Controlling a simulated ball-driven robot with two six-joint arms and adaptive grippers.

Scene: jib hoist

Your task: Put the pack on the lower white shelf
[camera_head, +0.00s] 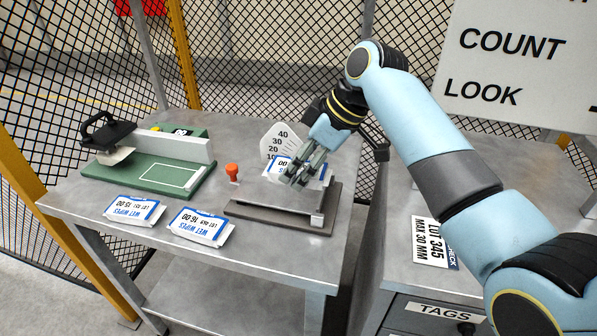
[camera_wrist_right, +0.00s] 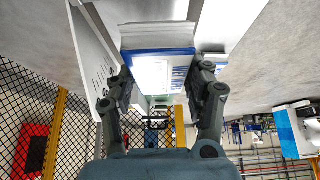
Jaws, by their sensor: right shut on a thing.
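My right gripper (camera_head: 301,170) is shut on a white and blue pack (camera_head: 280,164) at the metal device with a 10-to-40 dial. In the right wrist view the pack (camera_wrist_right: 158,70) sits between the two fingers (camera_wrist_right: 162,92). I cannot tell whether the pack touches the device. Two more wet wipes packs lie flat near the table's front edge, one at left (camera_head: 134,210) and one nearer the middle (camera_head: 201,227). I see no shelf that is clearly white; a grey lower shelf (camera_head: 225,300) shows under the table. My left gripper is out of view.
The dial device (camera_head: 275,213) stands on the grey table (camera_head: 270,260). A green board with a black-handled press (camera_head: 150,172) is at the left, and a red-topped stamp (camera_head: 232,172) stands between. A cabinet with a TAGS drawer (camera_head: 440,310) is at the right. Mesh fencing stands behind.

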